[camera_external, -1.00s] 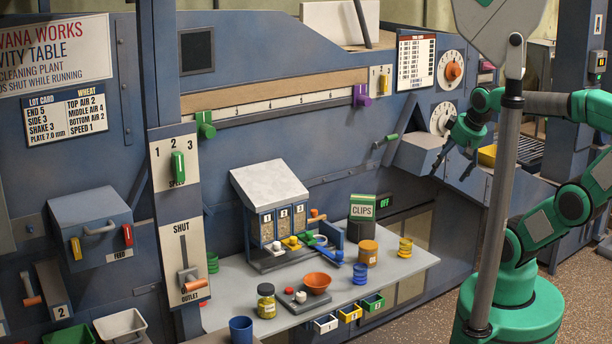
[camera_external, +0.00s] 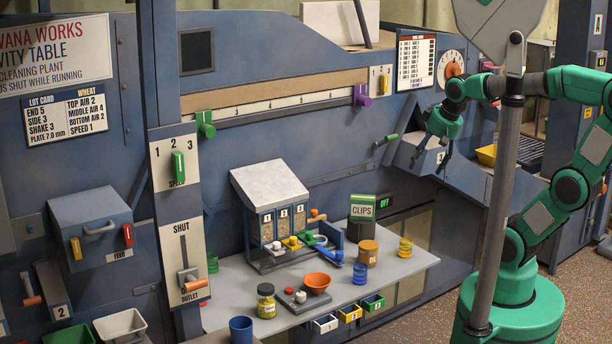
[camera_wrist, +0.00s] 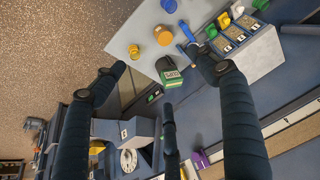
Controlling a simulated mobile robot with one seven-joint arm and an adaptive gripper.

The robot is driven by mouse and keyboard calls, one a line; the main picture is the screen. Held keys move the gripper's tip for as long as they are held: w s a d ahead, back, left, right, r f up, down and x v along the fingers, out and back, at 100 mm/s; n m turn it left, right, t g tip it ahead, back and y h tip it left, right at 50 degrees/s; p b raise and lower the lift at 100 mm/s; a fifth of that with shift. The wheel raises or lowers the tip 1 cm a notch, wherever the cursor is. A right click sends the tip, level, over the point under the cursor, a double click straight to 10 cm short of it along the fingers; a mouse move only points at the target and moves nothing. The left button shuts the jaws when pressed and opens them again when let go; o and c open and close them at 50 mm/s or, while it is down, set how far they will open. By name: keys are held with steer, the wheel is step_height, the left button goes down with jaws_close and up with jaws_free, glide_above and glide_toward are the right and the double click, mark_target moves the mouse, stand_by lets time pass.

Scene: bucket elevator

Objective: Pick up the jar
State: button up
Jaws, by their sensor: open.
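A small glass jar (camera_external: 266,301) with a dark lid and yellowish contents stands upright near the front edge of the grey work shelf. It does not show in the wrist view. A squat orange-brown lidded pot (camera_external: 367,253) stands farther right on the shelf; it also shows in the wrist view (camera_wrist: 163,36). My gripper (camera_external: 433,160) is open and empty. It hangs in the air right of and above the shelf, well away from the glass jar. In the wrist view its dark fingers (camera_wrist: 164,80) are spread wide.
The shelf (camera_external: 225,285) also holds an orange bowl (camera_external: 317,283), a hopper rack (camera_external: 270,205), blue and yellow coils (camera_external: 405,247) and a green CLIPS box (camera_external: 362,207). A blue cup (camera_external: 241,329) stands at the front. A grey post (camera_external: 498,200) stands before my arm.

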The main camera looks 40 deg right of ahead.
steer(key=w+a+f+g, duration=0.1)
steer(key=w+a+f, duration=0.2)
steer(key=w+a, duration=0.85)
steer(key=g+p, duration=0.2)
steer(key=g, duration=0.1)
glide_above(265, 287)
steer(key=f, duration=2.7)
steer(key=shift+s+d+f, duration=0.2)
steer(key=shift+d+f, duration=0.05)
steer(key=shift+f, duration=0.15)
steer(key=shift+s+a+f, duration=0.1)
steer(key=shift+a+f, duration=0.15)
steer(key=shift+f, duration=0.05)
steer(key=f, duration=0.5)
steer(key=w+f+b, duration=0.1)
steer(key=f, duration=0.2)
steer(key=shift+f, duration=0.25)
